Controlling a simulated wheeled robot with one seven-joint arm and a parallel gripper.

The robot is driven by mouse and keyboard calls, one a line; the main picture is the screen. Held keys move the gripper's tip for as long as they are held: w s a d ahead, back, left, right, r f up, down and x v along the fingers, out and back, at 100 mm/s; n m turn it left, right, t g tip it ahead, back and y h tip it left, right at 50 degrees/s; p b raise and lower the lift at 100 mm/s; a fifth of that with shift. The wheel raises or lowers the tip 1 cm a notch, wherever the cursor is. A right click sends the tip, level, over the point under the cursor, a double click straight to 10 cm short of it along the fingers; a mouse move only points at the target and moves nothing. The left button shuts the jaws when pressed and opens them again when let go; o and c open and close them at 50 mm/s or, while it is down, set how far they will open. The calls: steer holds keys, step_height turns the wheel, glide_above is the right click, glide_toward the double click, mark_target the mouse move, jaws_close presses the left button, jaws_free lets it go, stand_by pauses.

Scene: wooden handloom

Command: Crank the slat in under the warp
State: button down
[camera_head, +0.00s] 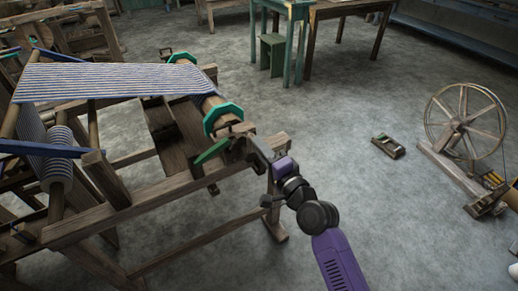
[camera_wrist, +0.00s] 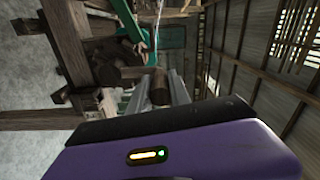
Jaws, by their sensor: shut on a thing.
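The blue-and-white striped warp (camera_head: 110,82) stretches across the top of the wooden loom to a beam (camera_head: 208,99) with green octagonal end discs (camera_head: 222,117). My gripper (camera_head: 250,143) is at the loom's right side, close to the near disc. In the wrist view, my gripper (camera_wrist: 148,95) is shut on a round wooden handle (camera_wrist: 159,88), which I take for the crank's grip. A green pointed lever (camera_head: 212,152) sticks out left of my gripper. I cannot clearly pick out the slat; the warp's edge at the beam is too small to tell.
The loom's wooden side rail (camera_head: 160,198) runs just left of my arm. A spinning wheel (camera_head: 465,122) and a small wooden block-like item (camera_head: 388,146) stand on the floor to the right. A green table (camera_head: 290,12) is behind. The floor between is clear.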

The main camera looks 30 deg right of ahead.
steer(key=shift+d+r, duration=0.1)
steer(key=shift+d, duration=0.2)
steer(key=c, duration=1.3)
jaws_free()
steer(key=shift+c, duration=0.2)
steer(key=shift+o, duration=0.7)
steer(key=shift+a, duration=0.1)
steer(key=s, duration=0.7)
steer(key=shift+s+b, duration=0.4)
steer(key=shift+b, duration=0.05)
